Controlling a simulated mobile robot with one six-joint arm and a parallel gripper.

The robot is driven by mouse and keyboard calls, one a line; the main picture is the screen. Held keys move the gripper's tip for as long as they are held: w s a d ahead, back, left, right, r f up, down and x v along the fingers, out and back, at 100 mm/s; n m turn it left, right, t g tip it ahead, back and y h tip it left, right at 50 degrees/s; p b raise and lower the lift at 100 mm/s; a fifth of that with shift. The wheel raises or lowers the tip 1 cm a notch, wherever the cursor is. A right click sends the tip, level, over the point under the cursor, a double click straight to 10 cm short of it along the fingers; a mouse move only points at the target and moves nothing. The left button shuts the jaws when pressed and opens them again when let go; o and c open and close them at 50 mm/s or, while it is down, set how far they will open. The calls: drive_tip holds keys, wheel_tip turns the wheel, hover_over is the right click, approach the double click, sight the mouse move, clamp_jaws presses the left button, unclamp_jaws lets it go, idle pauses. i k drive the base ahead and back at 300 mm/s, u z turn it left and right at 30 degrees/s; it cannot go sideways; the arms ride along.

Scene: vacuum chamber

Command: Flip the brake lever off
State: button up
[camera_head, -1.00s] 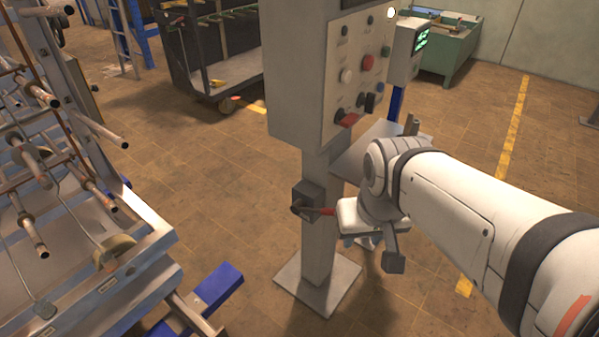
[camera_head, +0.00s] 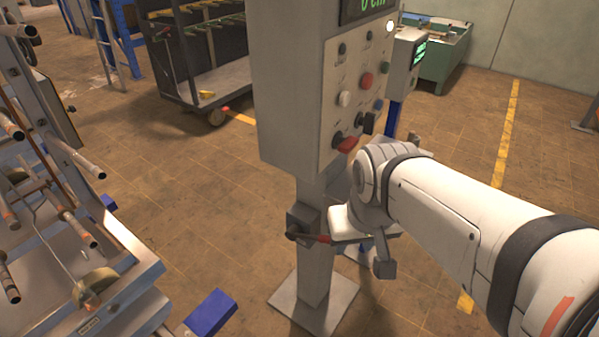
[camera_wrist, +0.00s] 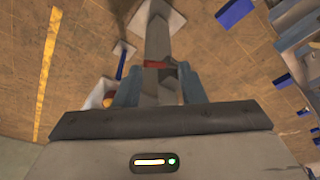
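The brake lever (camera_head: 322,239) has a dark pivot end and a red handle. It sticks out to the right, roughly level, from a dark box on the grey post under the control panel. In the wrist view its red handle (camera_wrist: 158,64) lies crosswise in the gap between the fingers, in front of the post. My gripper (camera_wrist: 158,88) is open, with two blue-grey fingers apart on either side of that gap. In the head view my gripper (camera_head: 350,238) is at the handle's right end, partly hidden by my wrist. I cannot tell whether it touches the handle.
The control panel (camera_head: 345,100), with several buttons and knobs, stands above the lever, close to my arm. The post's base plate (camera_head: 312,303) is on the floor. A metal rack (camera_head: 120,270) with protruding rods is at the left.

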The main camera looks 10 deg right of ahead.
sight(294, 231)
drive_tip(key=z, duration=0.05)
drive_tip(key=i, duration=0.15)
drive_tip(key=u, duration=0.95)
drive_tip(key=k, duration=1.95)
drive_tip(key=z, duration=0.45)
drive_tip(key=i, duration=0.95)
drive_tip(key=z, duration=0.1)
